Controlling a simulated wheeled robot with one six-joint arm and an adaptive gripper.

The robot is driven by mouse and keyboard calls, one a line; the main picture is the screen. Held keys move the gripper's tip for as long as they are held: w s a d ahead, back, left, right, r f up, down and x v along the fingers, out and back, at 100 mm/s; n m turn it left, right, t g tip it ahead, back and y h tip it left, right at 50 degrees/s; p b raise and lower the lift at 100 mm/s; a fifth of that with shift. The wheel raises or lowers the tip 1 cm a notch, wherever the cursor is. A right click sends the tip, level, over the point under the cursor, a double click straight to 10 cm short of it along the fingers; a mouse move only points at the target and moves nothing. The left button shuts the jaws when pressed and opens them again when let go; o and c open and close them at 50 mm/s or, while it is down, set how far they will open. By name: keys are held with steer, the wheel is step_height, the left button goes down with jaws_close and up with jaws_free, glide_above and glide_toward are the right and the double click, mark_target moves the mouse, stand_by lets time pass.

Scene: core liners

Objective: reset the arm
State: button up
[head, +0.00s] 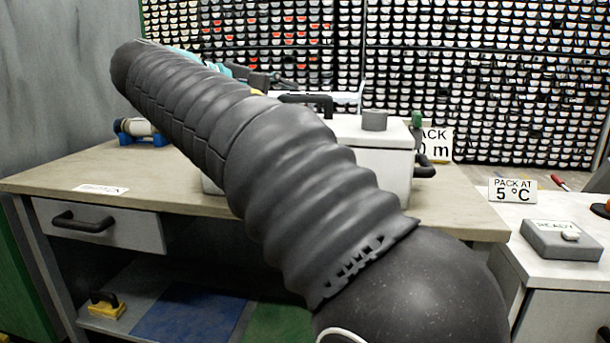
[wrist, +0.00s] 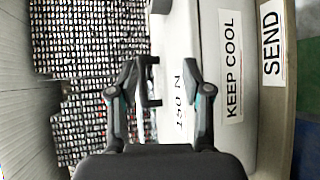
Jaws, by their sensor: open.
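My gripper (wrist: 161,78) is open in the wrist view, its two dark fingers spread apart with nothing clamped between them. A black handle (wrist: 150,85) of the white box (wrist: 178,45) shows between the fingertips; I cannot tell how far away it is. In the head view my dark ribbed arm runs from lower right to upper left across the bench and hides part of the white box (head: 385,155). The gripper end is mostly hidden behind the arm there.
The wooden bench (head: 70,172) holds a blue-and-white device (head: 138,129) at left. A grey box (head: 560,240) sits on the right counter, near a "PACK AT 5 °C" sign (head: 512,190). A wall rack (head: 470,80) of core liners stands behind. A yellow tool (head: 106,305) lies below.

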steer(key=s+d+f+m+g+y, duration=0.1)
steer(key=s+d+f+g+y, duration=0.2)
steer(key=d+f, duration=0.5)
steer(key=s+d+f+m+y, duration=0.1)
steer(key=s+d+f+y, duration=0.2)
steer(key=s+d+f, duration=0.45)
steer(key=s+d+f+m+y, duration=0.2)
steer(key=s+f+m, duration=0.1)
steer(key=s+f, duration=0.4)
steer(key=s+d+f+m+g+y, duration=0.1)
steer(key=s+d+f+m+y, duration=0.1)
steer(key=s+f, duration=0.6)
step_height(320, 180, down, 4)
steer(key=m+y, duration=0.1)
steer(key=m, duration=0.1)
steer(key=shift+f+m, duration=0.2)
steer(key=shift+m, duration=0.1)
